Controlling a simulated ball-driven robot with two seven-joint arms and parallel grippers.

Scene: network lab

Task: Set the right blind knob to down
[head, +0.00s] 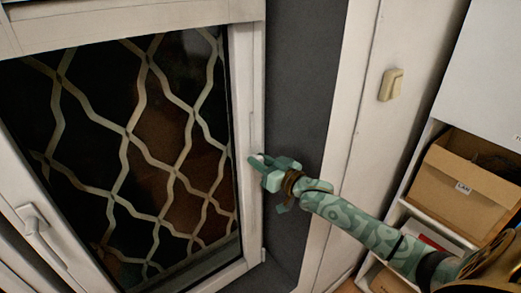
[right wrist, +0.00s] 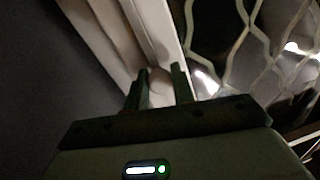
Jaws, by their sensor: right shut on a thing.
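The right blind knob (right wrist: 160,90) is a small pale round knob on the white window frame (head: 242,110). In the right wrist view it sits between the two dark fingers of my right gripper (right wrist: 161,72). In the head view my green patterned right gripper (head: 259,161) reaches in from the lower right to the right side of the frame, with its fingers shut on the knob and mostly covering it. The knob's setting cannot be read from these views. My left gripper is not in view.
A window with a pale lattice (head: 127,131) fills the left, with a white handle (head: 33,224) at its lower left. A light switch (head: 391,85) is on the pale panel at right. A shelf with a cardboard LAN box (head: 452,190) stands near my right arm.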

